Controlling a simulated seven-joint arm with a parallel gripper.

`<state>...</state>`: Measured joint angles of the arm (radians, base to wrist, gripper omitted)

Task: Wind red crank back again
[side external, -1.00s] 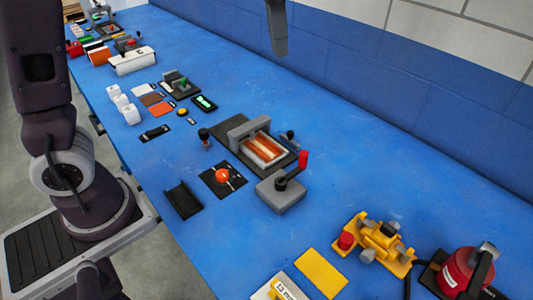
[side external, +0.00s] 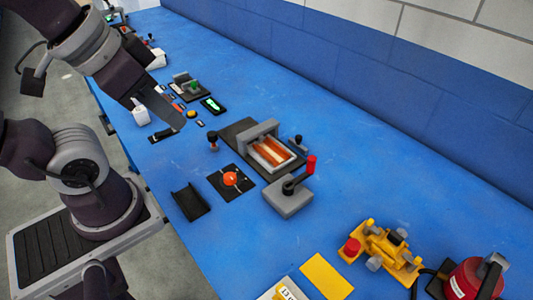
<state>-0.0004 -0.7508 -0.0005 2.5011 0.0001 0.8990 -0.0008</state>
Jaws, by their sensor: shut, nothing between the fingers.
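The red crank is an upright red knob (side external: 311,164) on a dark lever arm, mounted on a grey box (side external: 288,198) in the middle of the table. The lever points up and to the right in the picture, with the knob at its far end. My gripper (side external: 178,121) is at the upper left, well apart from the crank, over the left part of the table. It is shut and empty, pointing down to the right. The arm hides some items behind it.
A dark unit with a glowing orange tray (side external: 270,152) stands just behind the crank box. An orange ball on a black plate (side external: 231,180) and a black channel (side external: 191,202) lie to its left. A yellow machine (side external: 380,250) and a red canister (side external: 472,279) stand at lower right.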

